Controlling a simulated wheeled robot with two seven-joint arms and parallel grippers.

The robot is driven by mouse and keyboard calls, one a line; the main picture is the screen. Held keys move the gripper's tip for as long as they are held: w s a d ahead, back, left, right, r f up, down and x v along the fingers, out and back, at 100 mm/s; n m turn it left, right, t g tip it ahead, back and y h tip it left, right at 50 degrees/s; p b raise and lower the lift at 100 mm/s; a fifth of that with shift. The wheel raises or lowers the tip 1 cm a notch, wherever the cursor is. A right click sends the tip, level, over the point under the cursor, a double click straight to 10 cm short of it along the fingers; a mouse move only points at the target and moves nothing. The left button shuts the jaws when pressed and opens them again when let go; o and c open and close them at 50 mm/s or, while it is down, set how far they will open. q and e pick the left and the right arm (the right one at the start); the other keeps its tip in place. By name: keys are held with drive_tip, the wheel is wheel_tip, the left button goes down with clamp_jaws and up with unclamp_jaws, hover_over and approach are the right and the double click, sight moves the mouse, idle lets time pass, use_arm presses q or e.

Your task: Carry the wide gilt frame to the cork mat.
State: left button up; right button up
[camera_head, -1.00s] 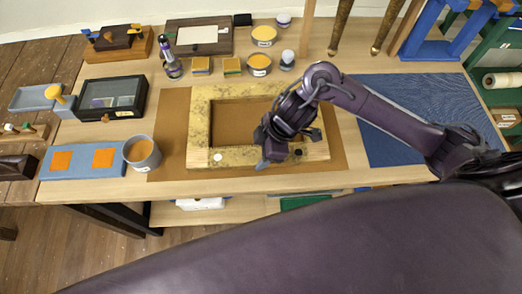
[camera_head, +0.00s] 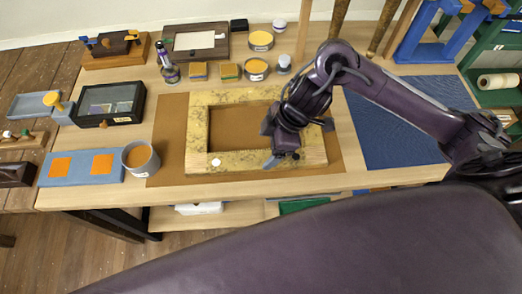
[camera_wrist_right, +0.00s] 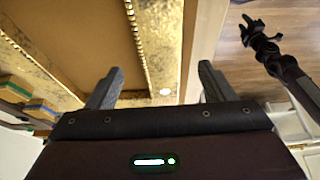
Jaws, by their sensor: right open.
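The wide gilt frame (camera_head: 198,125) lies flat on the brown cork mat (camera_head: 168,140) in the head view, with the mat showing through its opening. A white spot marks its front left corner. My right gripper (camera_head: 269,146) is open and empty, above the frame's front rail. Its forearm hides part of the right side. In the right wrist view the open fingers (camera_wrist_right: 158,86) show with the frame (camera_wrist_right: 150,50) beyond them. The dark hand at upper right there seems to be my left gripper (camera_wrist_right: 254,34), too small to judge. It is outside the head view.
A blue mat (camera_head: 393,130) lies to the right. A grey cup (camera_head: 140,158) and blue tray (camera_head: 82,180) stand left of the cork mat. Pots, sponges and a bottle (camera_head: 168,70) line the back. A black display box (camera_head: 110,101) is at left.

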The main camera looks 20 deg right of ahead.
drive_tip(key=v, duration=0.6)
drive_tip(key=shift+f+p, duration=0.1)
drive_tip(key=shift+p, duration=0.3)
drive_tip(key=shift+s, duration=0.1)
